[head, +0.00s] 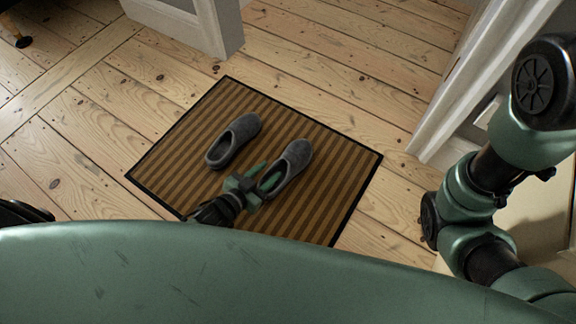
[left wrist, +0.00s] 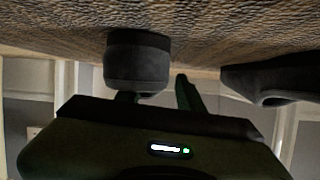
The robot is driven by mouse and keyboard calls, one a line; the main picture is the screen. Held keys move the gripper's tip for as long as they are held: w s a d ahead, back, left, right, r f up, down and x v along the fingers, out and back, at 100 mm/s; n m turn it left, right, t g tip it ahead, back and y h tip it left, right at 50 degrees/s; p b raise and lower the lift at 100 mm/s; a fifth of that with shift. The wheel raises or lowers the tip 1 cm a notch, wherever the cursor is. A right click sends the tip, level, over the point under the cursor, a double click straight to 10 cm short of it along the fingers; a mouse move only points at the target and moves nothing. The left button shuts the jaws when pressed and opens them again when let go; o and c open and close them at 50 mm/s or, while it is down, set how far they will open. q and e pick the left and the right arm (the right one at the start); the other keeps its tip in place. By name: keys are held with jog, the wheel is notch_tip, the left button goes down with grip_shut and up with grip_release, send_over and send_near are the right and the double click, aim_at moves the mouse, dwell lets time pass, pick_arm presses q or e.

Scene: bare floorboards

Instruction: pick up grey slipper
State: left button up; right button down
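Two dark grey slippers lie side by side on a brown striped mat (head: 325,160). The left slipper (head: 233,140) is clear of my gripper. My left gripper (head: 265,173) is low at the near left side of the right slipper (head: 291,162). Its green fingers are apart, one outside the slipper's left side and one over or in its opening. In the left wrist view, the fingers (left wrist: 156,88) show apart by the nearer slipper (left wrist: 137,60), which hides one fingertip. The other slipper (left wrist: 268,80) is at the right. My right gripper is out of view.
Bare floorboards (head: 150,75) surround the mat. A white door frame (head: 445,125) stands at the right and a white wall end (head: 205,25) at the top. A dark furniture leg (head: 22,40) shows at the top left.

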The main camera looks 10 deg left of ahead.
pick_arm(q)
grip_shut()
jog(key=shift+r, duration=0.15)
